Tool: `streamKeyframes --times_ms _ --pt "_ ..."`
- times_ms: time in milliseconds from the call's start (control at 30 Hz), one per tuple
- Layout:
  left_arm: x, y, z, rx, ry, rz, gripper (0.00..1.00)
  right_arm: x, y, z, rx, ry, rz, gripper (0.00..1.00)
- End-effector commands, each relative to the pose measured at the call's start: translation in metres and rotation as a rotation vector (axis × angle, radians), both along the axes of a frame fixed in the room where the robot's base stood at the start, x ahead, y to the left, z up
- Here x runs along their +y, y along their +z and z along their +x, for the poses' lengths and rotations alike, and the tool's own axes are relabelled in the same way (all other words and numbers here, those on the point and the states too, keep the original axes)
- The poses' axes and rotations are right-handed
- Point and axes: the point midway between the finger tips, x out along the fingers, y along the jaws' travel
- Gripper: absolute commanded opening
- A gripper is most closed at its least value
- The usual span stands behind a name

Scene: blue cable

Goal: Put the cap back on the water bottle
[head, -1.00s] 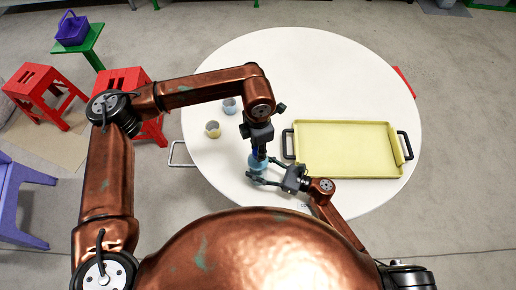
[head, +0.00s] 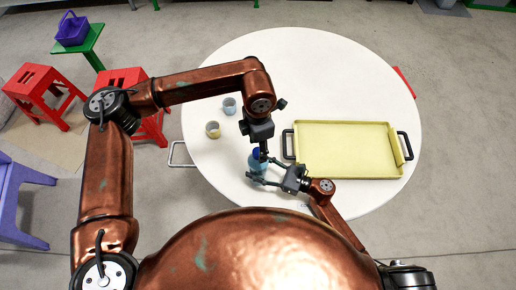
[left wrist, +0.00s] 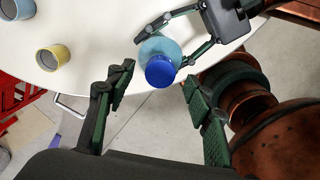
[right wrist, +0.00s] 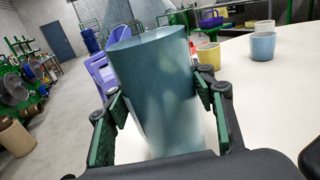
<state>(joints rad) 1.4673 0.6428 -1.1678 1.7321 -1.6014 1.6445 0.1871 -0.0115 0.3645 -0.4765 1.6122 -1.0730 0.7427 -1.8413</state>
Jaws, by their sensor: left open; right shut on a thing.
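The water bottle (head: 256,164) is a translucent teal-blue cylinder standing near the table's front edge; it also shows in the left wrist view (left wrist: 154,46). The blue cap (left wrist: 160,71) sits at the bottle's top; how tightly it is seated I cannot tell. My right gripper (head: 262,171) is shut around the bottle's side. In the right wrist view the bottle body (right wrist: 155,90) lies between its fingers and the cap is not seen. My left gripper (head: 264,150) points down close by the cap. In the left wrist view its fingers are spread wide, clear of the cap.
A yellow tray (head: 346,124) with dark handles stands on the right of the white round table (head: 300,60). A yellow cup (head: 212,130) and a grey-blue cup (head: 229,106) stand left of my left gripper. The back of the table is clear.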

Motion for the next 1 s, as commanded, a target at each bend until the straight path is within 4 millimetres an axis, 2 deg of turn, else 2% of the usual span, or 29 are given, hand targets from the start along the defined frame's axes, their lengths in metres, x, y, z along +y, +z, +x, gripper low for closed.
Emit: streamKeyframes --times_ms 200,400,600,900,933,1000 --pt "0.0 0.047 0.001 -0.005 0.0 -0.001 0.48 0.0 0.0 0.0 0.0 0.0 -0.001 0.0" --pt "0.0 0.083 0.001 -0.002 0.001 0.0 0.48 0.0 0.0 0.0 0.0 0.0 0.0 0.0" --pt "0.0 0.099 0.0 0.0 0.0 0.0 0.48 0.0 0.0 0.0 0.0 0.0 0.0 0.0" --pt "0.0 0.101 0.0 0.0 0.0 0.0 0.48 0.0 0.0 0.0 0.0 0.0 0.0 0.0" --pt "0.0 0.101 0.0 0.0 0.0 0.0 0.48 0.0 0.0 0.0 0.0 0.0 0.0 0.52" --pt "0.0 0.101 0.0 0.0 0.0 0.0 0.48 0.0 0.0 0.0 0.0 0.0 0.0 0.57"
